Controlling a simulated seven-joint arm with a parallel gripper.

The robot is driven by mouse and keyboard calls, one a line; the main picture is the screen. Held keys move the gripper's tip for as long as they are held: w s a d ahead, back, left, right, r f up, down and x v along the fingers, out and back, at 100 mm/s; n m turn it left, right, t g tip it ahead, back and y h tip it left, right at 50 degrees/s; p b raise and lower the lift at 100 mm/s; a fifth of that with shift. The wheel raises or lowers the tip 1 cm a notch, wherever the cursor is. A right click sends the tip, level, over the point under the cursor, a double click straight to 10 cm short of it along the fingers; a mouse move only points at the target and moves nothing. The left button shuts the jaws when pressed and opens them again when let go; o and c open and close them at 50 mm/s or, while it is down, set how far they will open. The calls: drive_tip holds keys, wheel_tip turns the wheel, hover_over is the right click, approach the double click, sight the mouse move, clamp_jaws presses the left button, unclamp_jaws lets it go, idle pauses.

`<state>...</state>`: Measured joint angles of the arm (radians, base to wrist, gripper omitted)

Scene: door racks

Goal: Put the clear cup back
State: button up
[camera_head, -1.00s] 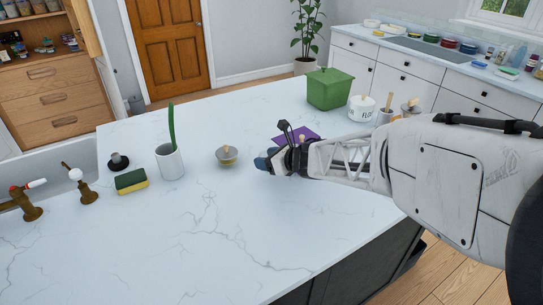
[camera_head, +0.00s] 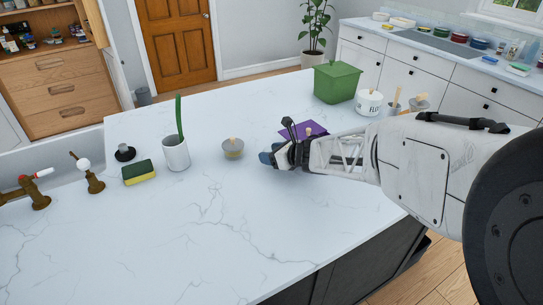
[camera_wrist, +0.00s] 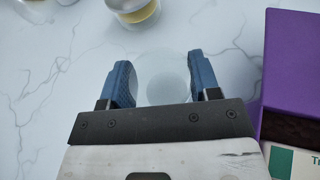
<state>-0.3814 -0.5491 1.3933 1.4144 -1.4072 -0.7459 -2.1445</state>
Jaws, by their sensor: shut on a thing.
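The clear cup (camera_wrist: 160,68) shows in the wrist view as a faint, see-through round shape between two blue fingertips. My gripper (camera_wrist: 163,85) is shut on it, one finger on each side. In the head view my gripper (camera_head: 268,157) is low over the white countertop, right of the small lidded jar. The cup is not distinguishable there. I cannot tell whether the cup touches the counter.
A small lidded jar (camera_head: 233,149) stands left of my gripper. A purple box (camera_wrist: 292,70) is close on its right. A white cup with a green item (camera_head: 176,154), a sponge (camera_head: 138,172) and a green container (camera_head: 337,82) stand further off. The front counter (camera_head: 200,240) is clear.

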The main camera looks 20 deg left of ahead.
drive_tip(key=shift+f, duration=0.45)
drive_tip(key=shift+f, duration=0.1)
drive_tip(key=o, duration=1)
drive_tip(key=v, duration=1.2)
drive_tip(key=shift+d, duration=0.1)
idle(0.3)
